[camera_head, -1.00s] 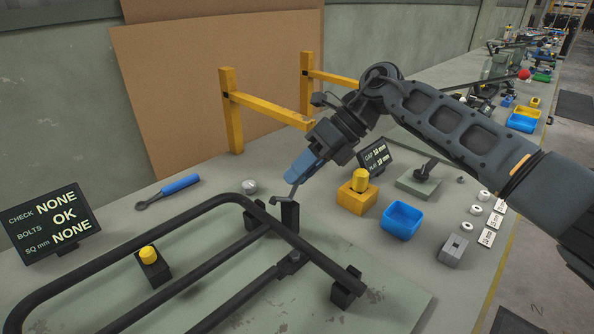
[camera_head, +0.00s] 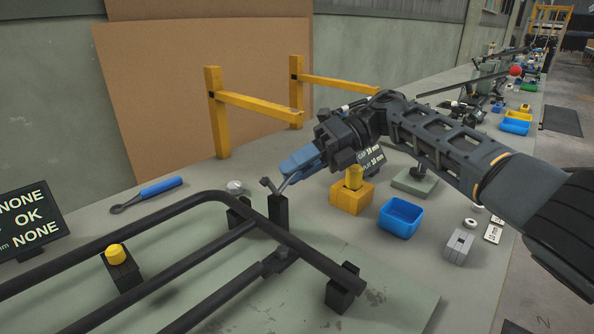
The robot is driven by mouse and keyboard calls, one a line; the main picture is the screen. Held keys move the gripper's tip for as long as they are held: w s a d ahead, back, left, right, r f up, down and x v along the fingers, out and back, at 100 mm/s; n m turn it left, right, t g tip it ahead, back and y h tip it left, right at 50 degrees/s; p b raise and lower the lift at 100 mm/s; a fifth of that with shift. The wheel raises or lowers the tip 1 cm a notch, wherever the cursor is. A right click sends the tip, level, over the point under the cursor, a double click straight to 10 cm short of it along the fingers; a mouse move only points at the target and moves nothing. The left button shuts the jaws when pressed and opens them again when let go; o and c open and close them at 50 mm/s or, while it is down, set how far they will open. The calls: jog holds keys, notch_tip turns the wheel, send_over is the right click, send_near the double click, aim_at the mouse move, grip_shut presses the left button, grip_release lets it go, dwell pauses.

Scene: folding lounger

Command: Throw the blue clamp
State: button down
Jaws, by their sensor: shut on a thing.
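The blue clamp shows as a blue handle (camera_head: 301,162) with a thin grey metal lever (camera_head: 286,185) running down to a black post (camera_head: 279,212) beside the frame tubes. My gripper (camera_head: 318,155) comes in from the right and is shut on the blue handle. My gripper's dark body hides the upper end of the handle. The handle slopes down to the left toward the post. The black tubular lounger frame (camera_head: 318,259) rests on black support blocks, one (camera_head: 342,288) at its near right corner.
A yellow block (camera_head: 352,196) and blue bin (camera_head: 400,217) stand right of the clamp. A yellow bracket (camera_head: 217,112) rises behind it. A blue-handled wrench (camera_head: 147,194) lies at left. A display (camera_head: 32,222) stands at the left edge, reading OK in its middle line.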

jog(key=shift+s+d+f, duration=0.1)
jog(key=shift+f, duration=0.25)
jog(key=c, duration=1.3)
grip_release()
jog(key=shift+o, duration=1.3)
jog(key=shift+r, duration=0.2)
jog(key=b+v, duration=0.2)
jog(key=v, duration=0.5)
jog(key=shift+w+d, duration=0.25)
jog(key=shift+d, duration=0.05)
